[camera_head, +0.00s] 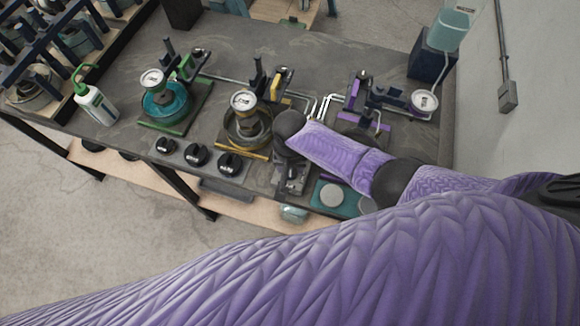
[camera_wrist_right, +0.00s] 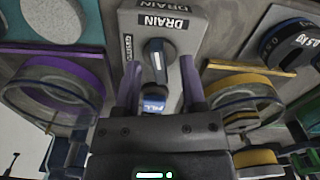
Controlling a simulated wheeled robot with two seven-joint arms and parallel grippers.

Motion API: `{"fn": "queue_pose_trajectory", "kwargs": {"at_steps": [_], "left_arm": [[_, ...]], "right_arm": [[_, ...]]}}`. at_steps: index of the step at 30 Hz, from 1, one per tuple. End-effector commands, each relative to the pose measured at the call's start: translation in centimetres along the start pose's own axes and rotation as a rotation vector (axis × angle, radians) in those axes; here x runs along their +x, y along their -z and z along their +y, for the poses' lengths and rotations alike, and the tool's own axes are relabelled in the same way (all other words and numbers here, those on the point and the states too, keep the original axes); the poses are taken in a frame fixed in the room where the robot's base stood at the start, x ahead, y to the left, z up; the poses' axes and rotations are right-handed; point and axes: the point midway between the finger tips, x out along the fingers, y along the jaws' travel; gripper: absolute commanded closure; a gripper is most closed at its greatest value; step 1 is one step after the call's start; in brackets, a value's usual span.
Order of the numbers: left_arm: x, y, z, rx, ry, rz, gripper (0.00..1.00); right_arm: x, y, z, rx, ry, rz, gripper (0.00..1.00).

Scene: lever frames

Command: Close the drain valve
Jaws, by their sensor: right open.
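The drain valve (camera_wrist_right: 182,58) is a grey box in the right wrist view, with DRAIN labels at its top and a CLOSED label on its left. My right gripper (camera_wrist_right: 157,72) is open, with one finger on each side of the lever. I cannot tell whether either finger touches it. In the head view, my purple right arm partly hides the valve area. My left gripper is not in view.
Gauge stations with a teal ring (camera_head: 168,108) and a yellow-trimmed ring (camera_head: 246,132) stand on the grey bench (camera_head: 300,50). A green-capped bottle (camera_head: 95,102) stands left. A teal pad (camera_head: 332,198) lies right of the valve.

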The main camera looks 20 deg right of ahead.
Motion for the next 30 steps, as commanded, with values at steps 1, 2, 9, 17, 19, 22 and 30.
{"fn": "queue_pose_trajectory", "kwargs": {"at_steps": [1, 2, 9, 17, 19, 22, 30], "left_arm": [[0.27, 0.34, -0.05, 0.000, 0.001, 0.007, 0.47], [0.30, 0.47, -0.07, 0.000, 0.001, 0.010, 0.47], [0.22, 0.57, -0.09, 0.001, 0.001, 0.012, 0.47], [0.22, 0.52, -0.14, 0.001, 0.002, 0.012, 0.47], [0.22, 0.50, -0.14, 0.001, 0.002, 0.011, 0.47], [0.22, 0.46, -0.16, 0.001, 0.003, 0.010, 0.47], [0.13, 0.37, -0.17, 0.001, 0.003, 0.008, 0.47]], "right_arm": [[0.40, 0.01, -0.02, 0.000, 0.001, 0.001, 0.47], [0.49, 0.02, -0.02, 0.000, 0.001, 0.001, 0.47], [0.51, 0.02, 0.01, 0.000, 0.000, 0.001, 0.47], [0.51, 0.01, 0.01, 0.000, 0.000, 0.001, 0.96], [0.51, 0.01, 0.01, 0.000, 0.000, 0.001, 1.00], [0.51, 0.01, 0.01, 0.000, 0.000, 0.001, 1.00], [0.49, 0.00, 0.02, -0.020, 0.000, 0.000, 1.00]]}}
